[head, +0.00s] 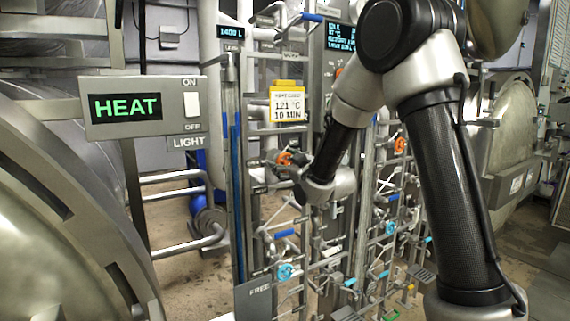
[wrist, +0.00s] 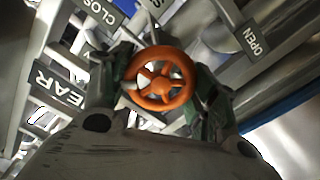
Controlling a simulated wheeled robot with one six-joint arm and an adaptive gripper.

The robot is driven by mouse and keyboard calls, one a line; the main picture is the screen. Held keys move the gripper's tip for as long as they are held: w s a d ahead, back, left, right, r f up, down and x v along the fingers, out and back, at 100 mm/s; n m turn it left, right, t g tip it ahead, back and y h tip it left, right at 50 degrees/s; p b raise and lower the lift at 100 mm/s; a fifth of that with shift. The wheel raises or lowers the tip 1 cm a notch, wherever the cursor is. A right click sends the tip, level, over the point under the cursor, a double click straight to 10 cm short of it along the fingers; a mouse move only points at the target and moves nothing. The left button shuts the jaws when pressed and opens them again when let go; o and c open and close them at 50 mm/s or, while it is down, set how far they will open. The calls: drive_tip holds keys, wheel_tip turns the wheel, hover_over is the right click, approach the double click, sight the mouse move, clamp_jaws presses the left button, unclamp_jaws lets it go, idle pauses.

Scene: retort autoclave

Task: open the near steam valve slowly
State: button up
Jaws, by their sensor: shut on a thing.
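The near steam valve has an orange spoked handwheel (wrist: 160,79), centred in the wrist view. In the head view the same orange wheel (head: 285,158) shows on the pipe rack, left of my wrist. My gripper (wrist: 160,85) is shut on the wheel, with one dark finger on each side of its rim. In the head view my gripper (head: 291,165) is at the wheel and partly covers it. An OPEN label (wrist: 255,40) is at the right in the wrist view. A label at upper left reads CLOS, cut off, and one at left reads EAR.
Another orange wheel (head: 400,146) is farther right on the rack, beyond my arm. Blue wheels (head: 286,271) sit lower on crowded pipes. A HEAT panel (head: 146,106) is at the left, beside a large metal vessel. A yellow-topped sign (head: 287,104) reads 121 °C, 10 MIN.

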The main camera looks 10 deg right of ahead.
drive_tip(key=shift+n, duration=0.4)
drive_tip(key=o, duration=1)
drive_tip(key=shift+o, duration=0.2)
drive_tip(key=shift+s, duration=0.1)
drive_tip(key=v, duration=0.7)
drive_tip(key=shift+s, duration=0.15)
idle(0.6)
